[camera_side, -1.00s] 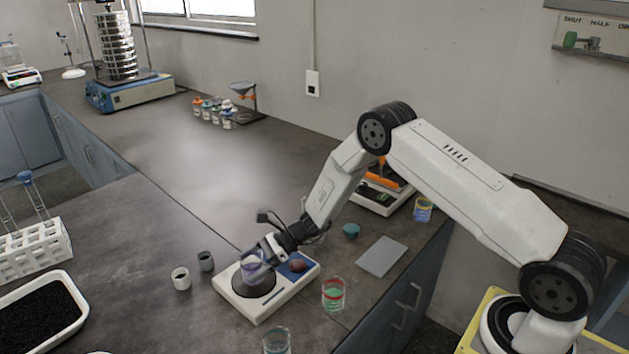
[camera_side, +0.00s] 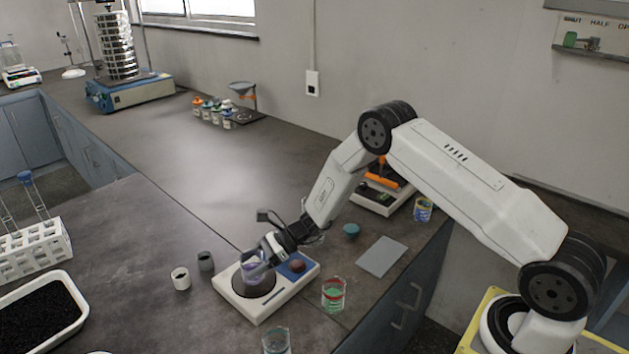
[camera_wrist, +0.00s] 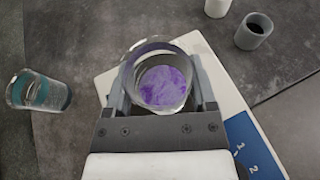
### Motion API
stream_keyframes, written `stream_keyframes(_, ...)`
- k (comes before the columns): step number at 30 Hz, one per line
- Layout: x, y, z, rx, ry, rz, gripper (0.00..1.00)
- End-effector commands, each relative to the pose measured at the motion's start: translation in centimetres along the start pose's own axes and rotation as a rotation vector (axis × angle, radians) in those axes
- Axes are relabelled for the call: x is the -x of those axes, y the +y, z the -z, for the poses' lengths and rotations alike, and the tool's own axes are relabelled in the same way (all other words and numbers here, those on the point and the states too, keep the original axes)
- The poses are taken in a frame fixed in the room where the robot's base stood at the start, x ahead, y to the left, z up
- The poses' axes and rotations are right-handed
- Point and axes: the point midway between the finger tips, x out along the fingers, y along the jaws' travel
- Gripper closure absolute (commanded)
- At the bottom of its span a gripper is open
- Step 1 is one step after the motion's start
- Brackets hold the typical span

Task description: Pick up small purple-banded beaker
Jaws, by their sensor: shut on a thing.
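The small purple-banded beaker (camera_side: 251,271) is a clear glass with a purple band, upright over the round dark plate of a white and blue device (camera_side: 283,300). In the wrist view the beaker (camera_wrist: 160,85) sits between the two jaws, and purple shows inside it. My gripper (camera_side: 258,262) is shut on the beaker, with a finger on each side (camera_wrist: 162,92). I cannot tell whether its base touches the plate.
A red-banded beaker with green contents (camera_side: 333,294) stands just right of the device. A teal-banded beaker (camera_side: 276,341) is in front. Two small cups, white (camera_side: 181,278) and grey (camera_side: 206,261), stand to the left. A grey flat pad (camera_side: 382,256) lies to the right.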

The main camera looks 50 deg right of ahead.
Motion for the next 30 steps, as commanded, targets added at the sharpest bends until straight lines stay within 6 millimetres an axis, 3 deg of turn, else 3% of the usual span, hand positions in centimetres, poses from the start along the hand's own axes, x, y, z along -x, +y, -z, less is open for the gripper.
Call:
stream_keyframes(20, 1.1, -0.1, -2.7, 0.002, -0.002, -0.001, 0.91)
stream_keyframes(30, 2.7, 1.4, -4.3, 0.000, -0.002, 0.000, 0.91)
